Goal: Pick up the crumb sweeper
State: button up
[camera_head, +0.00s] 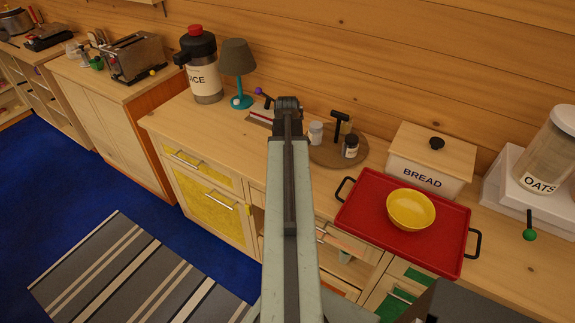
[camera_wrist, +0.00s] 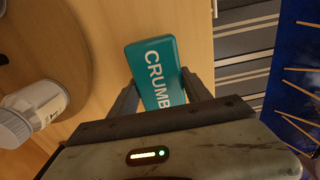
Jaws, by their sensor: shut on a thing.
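The crumb sweeper (camera_wrist: 152,58) is a teal block with white letters reading "CRUMB" in the wrist view. My gripper (camera_wrist: 158,80) is shut on it, with one dark finger on each side of its near part. The far end of the sweeper sticks out past the fingertips. Pale wood of the counter shows behind it; I cannot tell whether it touches that surface.
A round wooden board (camera_head: 325,154) with small jars is right of my gripper. A red tray (camera_head: 359,212) holds a yellow bowl (camera_head: 411,208). A bread box (camera_head: 431,175) stands behind it. Counter between lamp and front edge is clear.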

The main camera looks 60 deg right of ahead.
notch_tip(320, 180, up, 10)
jog(key=p, duration=0.8)
jog(key=shift+f+p, duration=0.25)
jog(key=shift+p, duration=0.05)
jog(key=shift+f, duration=0.15)
